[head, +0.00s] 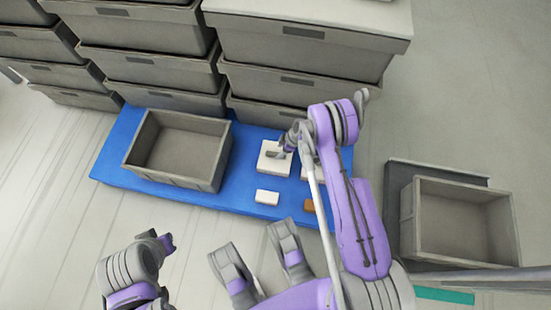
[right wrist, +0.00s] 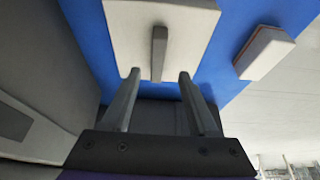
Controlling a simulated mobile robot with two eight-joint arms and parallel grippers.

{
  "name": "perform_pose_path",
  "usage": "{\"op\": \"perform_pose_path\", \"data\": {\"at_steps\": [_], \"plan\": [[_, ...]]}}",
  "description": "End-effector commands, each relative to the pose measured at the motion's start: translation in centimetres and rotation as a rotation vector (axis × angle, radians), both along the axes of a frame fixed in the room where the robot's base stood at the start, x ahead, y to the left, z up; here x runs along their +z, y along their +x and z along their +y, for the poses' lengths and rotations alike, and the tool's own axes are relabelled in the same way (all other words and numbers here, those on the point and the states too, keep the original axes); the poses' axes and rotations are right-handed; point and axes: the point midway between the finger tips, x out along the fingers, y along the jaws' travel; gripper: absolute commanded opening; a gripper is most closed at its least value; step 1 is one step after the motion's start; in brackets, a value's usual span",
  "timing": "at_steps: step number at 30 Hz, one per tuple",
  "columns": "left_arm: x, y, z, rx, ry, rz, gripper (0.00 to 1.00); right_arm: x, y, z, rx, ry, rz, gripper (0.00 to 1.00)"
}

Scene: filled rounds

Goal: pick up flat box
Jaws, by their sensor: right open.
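A wide, flat white box (head: 268,165) with a raised grey bar on top lies on the blue mat (head: 110,160). I take it as the flat box; it also shows in the right wrist view (right wrist: 190,45). My right gripper (head: 284,150) is over this box and hides part of it. In the right wrist view my right gripper (right wrist: 158,75) is open and empty, with its fingers on either side of the grey bar (right wrist: 159,48). Whether the fingers touch the box cannot be told.
A small white box (head: 267,197) and an orange-brown box (head: 309,205) lie nearer on the mat. Another white box (head: 305,174) is partly behind my right arm. An empty grey crate (head: 178,181) stands left, another crate (head: 462,252) right. Stacked grey bins (head: 300,80) line the back.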

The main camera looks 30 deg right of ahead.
Motion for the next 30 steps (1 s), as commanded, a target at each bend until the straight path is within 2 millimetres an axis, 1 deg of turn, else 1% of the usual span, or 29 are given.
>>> {"op": "perform_pose_path", "data": {"at_steps": [1, 3, 7, 11, 17, 21, 27, 30], "plan": [[-0.4, 0.1, 0.0, 0.0, 0.0, 0.0, 0.0, -1.0, 0.3, 0.1, 0.001, 0.0, 0.0, 0.6], [-0.8, 0.2, 0.0, 0.0, 0.0, 0.0, 0.0, -2.1, 0.6, 0.2, 0.001, 0.0, 0.0, 0.6], [-1.1, 0.2, 0.0, 0.0, 0.0, -0.001, 0.0, -3.6, 1.0, 0.7, 0.002, 0.0, -0.001, 0.6], [-1.2, 0.2, 0.0, 0.0, 0.0, -0.001, 0.0, -4.2, 1.2, 0.9, 0.001, 0.0, 0.0, 0.6], [-1.2, 0.2, 0.0, 0.0, 0.0, -0.001, 0.0, -4.2, 1.1, 0.9, 0.0, 0.0, 0.0, 0.6], [-1.1, 0.2, 0.0, 0.0, 0.0, -0.001, 0.0, -4.2, 1.1, 0.9, 0.0, 0.0, 0.0, 0.35], [-1.2, 0.2, 0.0, 0.0, 0.0, -0.001, 0.0, -4.2, 1.1, 0.9, 0.0, 0.0, 0.0, 0.0], [-1.2, 0.2, 0.0, 0.0, 0.0, -0.001, 0.0, -4.2, 1.1, 0.9, 0.0, 0.0, 0.0, 0.0]]}}
